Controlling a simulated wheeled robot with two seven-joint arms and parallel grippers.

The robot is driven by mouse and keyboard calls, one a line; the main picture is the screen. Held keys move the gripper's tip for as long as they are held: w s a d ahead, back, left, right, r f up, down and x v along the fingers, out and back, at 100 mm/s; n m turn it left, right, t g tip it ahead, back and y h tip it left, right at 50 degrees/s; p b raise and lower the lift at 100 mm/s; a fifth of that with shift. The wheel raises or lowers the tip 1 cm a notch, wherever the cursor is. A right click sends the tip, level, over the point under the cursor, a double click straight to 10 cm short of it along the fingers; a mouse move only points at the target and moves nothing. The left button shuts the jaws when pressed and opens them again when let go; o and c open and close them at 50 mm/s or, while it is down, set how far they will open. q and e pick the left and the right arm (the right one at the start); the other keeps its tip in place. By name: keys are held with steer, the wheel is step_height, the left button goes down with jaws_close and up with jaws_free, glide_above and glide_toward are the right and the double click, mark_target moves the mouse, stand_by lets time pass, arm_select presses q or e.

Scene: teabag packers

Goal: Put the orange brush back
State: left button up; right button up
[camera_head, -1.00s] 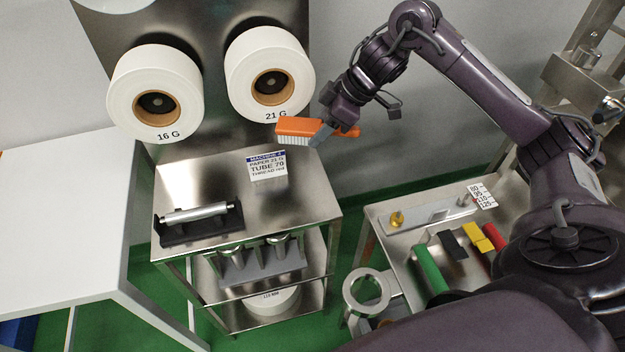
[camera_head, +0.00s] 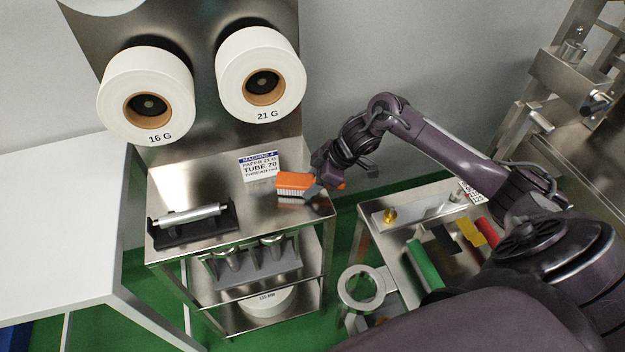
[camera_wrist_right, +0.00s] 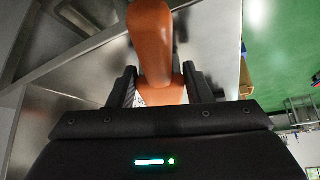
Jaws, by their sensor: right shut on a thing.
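The orange brush (camera_head: 296,183) has an orange back and handle and pale bristles that point down in the head view. My right gripper (camera_head: 314,188) is shut on it. The brush is over the right part of the steel cart top (camera_head: 225,229), close to the surface; I cannot tell whether the bristles touch it. In the right wrist view the brush's orange handle (camera_wrist_right: 152,45) stands out between the two dark fingers (camera_wrist_right: 158,88). My left gripper is not in view.
A label card (camera_head: 259,166) stands just left of the brush. A black holder with a metal roller (camera_head: 193,215) sits at the cart's front left. Paper rolls (camera_head: 260,83) hang behind.

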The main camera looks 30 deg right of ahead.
steer(key=shift+f, duration=0.1)
steer(key=shift+f, duration=0.15)
steer(key=o, duration=0.9)
steer(key=shift+r, duration=0.25)
steer(key=b+v, duration=0.2)
steer(key=v, duration=1)
steer(key=shift+s+a, duration=0.1)
